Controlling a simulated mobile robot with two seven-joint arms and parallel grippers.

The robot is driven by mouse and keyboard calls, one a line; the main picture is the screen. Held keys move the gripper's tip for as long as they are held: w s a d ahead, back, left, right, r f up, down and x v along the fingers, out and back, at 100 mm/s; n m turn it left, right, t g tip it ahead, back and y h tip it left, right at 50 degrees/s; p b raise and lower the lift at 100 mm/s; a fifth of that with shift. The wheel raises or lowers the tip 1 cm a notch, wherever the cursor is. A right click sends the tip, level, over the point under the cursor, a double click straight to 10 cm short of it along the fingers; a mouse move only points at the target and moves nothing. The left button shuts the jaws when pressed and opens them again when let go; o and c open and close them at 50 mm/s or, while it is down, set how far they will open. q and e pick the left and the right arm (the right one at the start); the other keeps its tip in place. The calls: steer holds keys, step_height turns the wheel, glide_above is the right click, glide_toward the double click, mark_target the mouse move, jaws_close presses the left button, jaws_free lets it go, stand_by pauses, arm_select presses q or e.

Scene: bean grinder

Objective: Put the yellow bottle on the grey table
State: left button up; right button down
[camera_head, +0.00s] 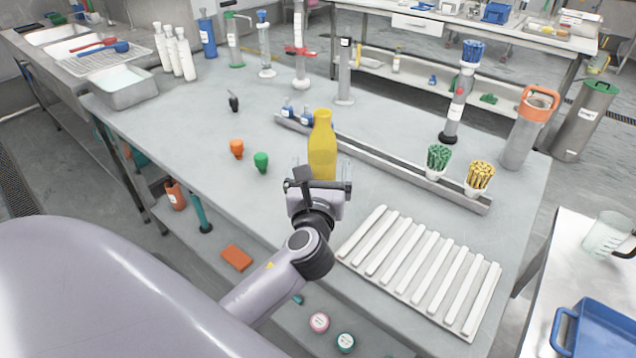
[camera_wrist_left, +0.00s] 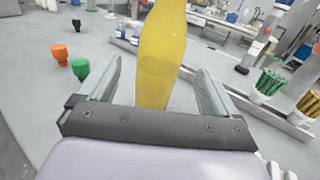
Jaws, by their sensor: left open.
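The yellow bottle (camera_head: 322,143) stands upright on the grey table (camera_head: 200,120) near its middle. In the left wrist view the bottle (camera_wrist_left: 161,55) fills the middle, and its top is cut off by the frame edge. My left gripper (camera_head: 321,170) comes in from the front and is open. In the left wrist view its two fingers (camera_wrist_left: 157,85) are spread, one to each side of the bottle's lower part, with gaps on both sides. The bottle's base is partly hidden behind the gripper. My right gripper is not in view.
An orange stopper (camera_head: 237,149) and a green stopper (camera_head: 261,162) stand left of the bottle. A grey rail (camera_head: 390,162) runs behind it, with cups of green and yellow pieces (camera_head: 479,178). A white slatted rack (camera_head: 420,270) lies to the right of my gripper.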

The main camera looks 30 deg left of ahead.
arm_select(q)
steer(key=shift+v, duration=2.35)
